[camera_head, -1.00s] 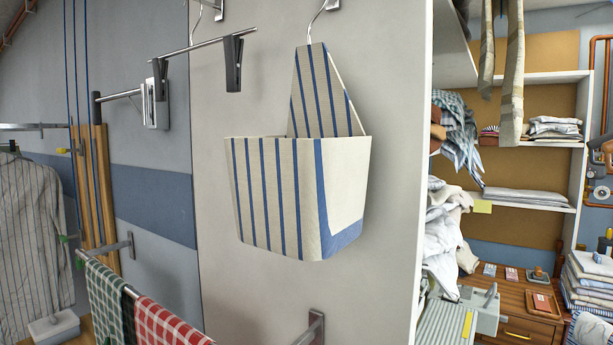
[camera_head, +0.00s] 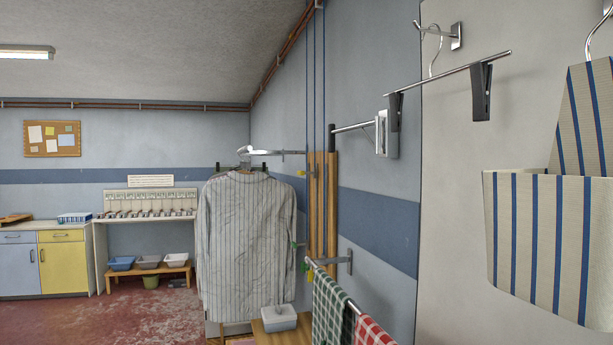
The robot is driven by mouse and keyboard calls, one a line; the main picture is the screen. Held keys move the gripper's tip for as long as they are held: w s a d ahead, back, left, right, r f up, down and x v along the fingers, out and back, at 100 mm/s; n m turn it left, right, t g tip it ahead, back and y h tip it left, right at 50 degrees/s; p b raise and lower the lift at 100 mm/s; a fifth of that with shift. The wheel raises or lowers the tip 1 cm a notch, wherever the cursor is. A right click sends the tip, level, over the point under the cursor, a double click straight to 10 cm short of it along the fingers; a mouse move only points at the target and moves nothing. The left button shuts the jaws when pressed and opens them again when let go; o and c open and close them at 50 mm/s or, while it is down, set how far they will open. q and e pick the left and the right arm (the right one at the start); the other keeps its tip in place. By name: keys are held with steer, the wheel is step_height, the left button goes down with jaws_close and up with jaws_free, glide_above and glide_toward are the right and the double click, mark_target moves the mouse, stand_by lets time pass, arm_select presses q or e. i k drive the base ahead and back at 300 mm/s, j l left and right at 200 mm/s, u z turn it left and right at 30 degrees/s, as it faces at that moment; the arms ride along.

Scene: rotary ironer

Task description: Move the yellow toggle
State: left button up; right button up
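I cannot make out a yellow toggle for certain. A small yellow piece (camera_head: 301,173) shows on the wall just left of the wooden poles; it is too small to tell what it is. Another small yellow piece (camera_head: 309,277) shows below the towel rail's left end, beside green bits. Neither of my grippers is in view.
A striped shirt (camera_head: 246,240) hangs by the wall. A rail (camera_head: 337,288) with checked towels and a striped hanging bag (camera_head: 530,235) are at the right. A yellow-door cabinet (camera_head: 62,265) and a shelf unit (camera_head: 145,216) stand at the back left. Red floor (camera_head: 150,318) is open.

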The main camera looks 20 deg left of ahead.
mark_target(300, 172)
steer(key=i+j+z, duration=0.1)
steer(key=j, duration=0.25)
steer(key=i+j+z, duration=0.15)
steer(key=i+j, duration=0.2)
steer(key=i+j+z, duration=0.1)
steer(key=j, duration=0.25)
steer(key=i+j+z, duration=0.1)
steer(key=i+j, duration=0.15)
steer(key=j, duration=0.15)
